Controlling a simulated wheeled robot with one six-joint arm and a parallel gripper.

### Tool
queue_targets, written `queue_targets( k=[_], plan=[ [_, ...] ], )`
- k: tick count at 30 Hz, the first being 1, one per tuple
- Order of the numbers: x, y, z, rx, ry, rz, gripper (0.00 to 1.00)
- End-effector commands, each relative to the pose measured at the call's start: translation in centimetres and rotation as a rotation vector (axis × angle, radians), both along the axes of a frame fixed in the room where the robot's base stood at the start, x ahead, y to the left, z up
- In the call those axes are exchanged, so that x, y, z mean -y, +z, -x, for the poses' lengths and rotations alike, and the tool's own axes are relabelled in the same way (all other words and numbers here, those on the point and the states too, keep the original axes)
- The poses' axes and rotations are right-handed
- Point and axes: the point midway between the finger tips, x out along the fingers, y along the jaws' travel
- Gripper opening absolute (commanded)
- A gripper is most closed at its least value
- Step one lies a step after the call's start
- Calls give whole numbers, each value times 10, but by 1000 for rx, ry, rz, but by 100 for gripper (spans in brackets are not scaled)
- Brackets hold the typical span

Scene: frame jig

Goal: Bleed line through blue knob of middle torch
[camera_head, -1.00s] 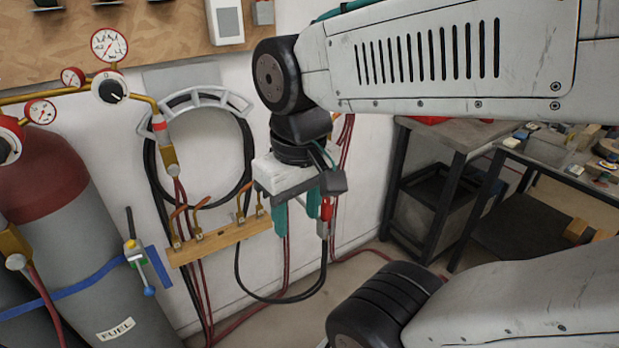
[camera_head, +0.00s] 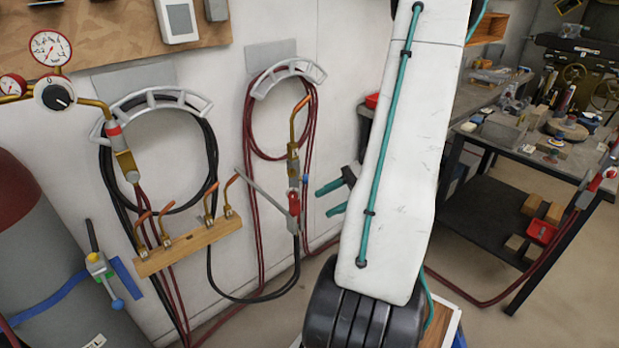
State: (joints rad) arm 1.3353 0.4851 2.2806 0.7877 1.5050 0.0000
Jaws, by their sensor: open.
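A brass torch (camera_head: 294,150) hangs upright on the wall under the right hose hanger, with an orange tip and red hoses. My gripper (camera_head: 323,200) has teal fingers spread apart and pointing left, a little right of the right-hanger torch. It looks empty. My arm hides its wrist.
A wooden rack (camera_head: 188,246) holds several brass tips. A red-and-grey holder (camera_head: 292,207) with a black cable hangs below the right-hanger torch. A grey cylinder (camera_head: 45,270) stands at the left. A cluttered workbench (camera_head: 515,155) stands at the right. Hoses cross the floor.

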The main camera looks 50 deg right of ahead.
Motion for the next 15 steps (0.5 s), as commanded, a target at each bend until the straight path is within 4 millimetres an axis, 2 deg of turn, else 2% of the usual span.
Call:
queue_targets(
  k=[1, 5, 7, 9, 12, 15],
  plan=[
    [18, -10, 4, 23, -98, -65, 46],
    [55, -23, 4, 98, -290, -178, 46],
    [72, -22, -5, 147, -358, -214, 46],
    [84, -12, -12, 188, -398, -221, 46],
    [90, -4, -18, 222, -426, -234, 46],
    [84, -2, -27, 228, -424, -241, 46]
  ],
)
